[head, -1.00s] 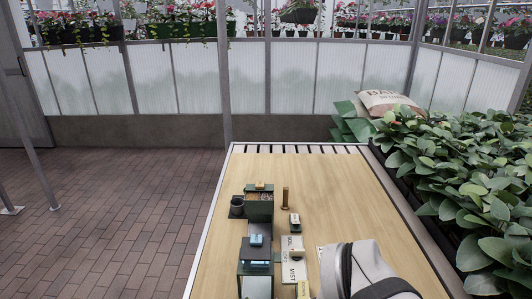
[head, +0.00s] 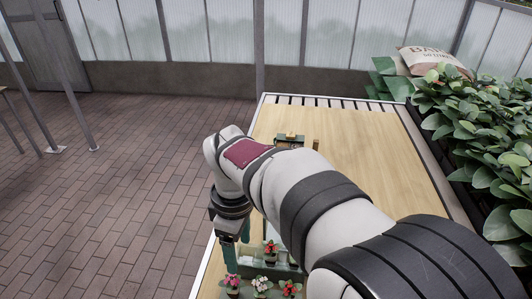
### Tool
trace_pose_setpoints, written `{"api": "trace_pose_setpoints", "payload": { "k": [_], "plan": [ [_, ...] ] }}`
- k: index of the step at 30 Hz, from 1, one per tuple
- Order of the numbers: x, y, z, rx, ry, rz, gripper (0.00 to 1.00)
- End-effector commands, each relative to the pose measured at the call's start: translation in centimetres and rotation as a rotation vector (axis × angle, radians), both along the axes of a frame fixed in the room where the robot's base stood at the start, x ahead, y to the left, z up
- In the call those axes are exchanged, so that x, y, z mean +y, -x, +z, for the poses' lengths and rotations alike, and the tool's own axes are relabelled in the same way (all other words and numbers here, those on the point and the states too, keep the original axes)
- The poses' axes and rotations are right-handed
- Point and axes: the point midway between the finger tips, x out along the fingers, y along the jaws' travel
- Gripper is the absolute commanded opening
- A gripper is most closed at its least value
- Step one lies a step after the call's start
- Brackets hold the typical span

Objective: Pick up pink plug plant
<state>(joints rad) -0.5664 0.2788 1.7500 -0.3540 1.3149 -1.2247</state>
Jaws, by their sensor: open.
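The pink plug plant (head: 231,282) stands at the near left of the table in the head view, with pink blooms over a small dark pot. My gripper (head: 233,258) points down just above and behind it, its teal fingers apart and empty. The fingers look close to the blooms, but I cannot tell whether they touch.
A white-flowered plant (head: 262,284) and a red-flowered plant (head: 290,288) stand to the right of the pink one. Another red plant (head: 270,247) stands behind them.

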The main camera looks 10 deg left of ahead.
Motion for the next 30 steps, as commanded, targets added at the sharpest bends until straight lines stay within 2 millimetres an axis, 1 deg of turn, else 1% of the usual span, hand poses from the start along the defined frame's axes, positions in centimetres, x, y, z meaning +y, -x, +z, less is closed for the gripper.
{"api": "trace_pose_setpoints", "payload": {
  "k": [1,3,5,9,13,17,22,24,27,30],
  "plan": [
    [1.6,-0.4,-0.7,-0.003,0.005,0.098,0.72],
    [2.7,-0.8,-1.6,-0.007,0.010,0.180,0.72],
    [2.8,-0.8,-2.8,-0.007,0.012,0.197,0.72],
    [2.7,-0.7,-6.9,-0.005,0.012,0.192,0.72],
    [2.8,-0.7,-10.1,-0.006,0.011,0.190,0.72],
    [2.8,-0.7,-11.7,-0.008,0.010,0.189,0.72],
    [3.3,0.1,-14.9,-0.007,0.011,0.191,0.72],
    [3.3,0.1,-16.1,-0.008,0.010,0.188,0.72],
    [3.3,0.0,-16.8,-0.010,0.010,0.188,0.72],
    [3.3,0.0,-16.9,-0.010,0.009,0.187,0.72]
  ]
}}
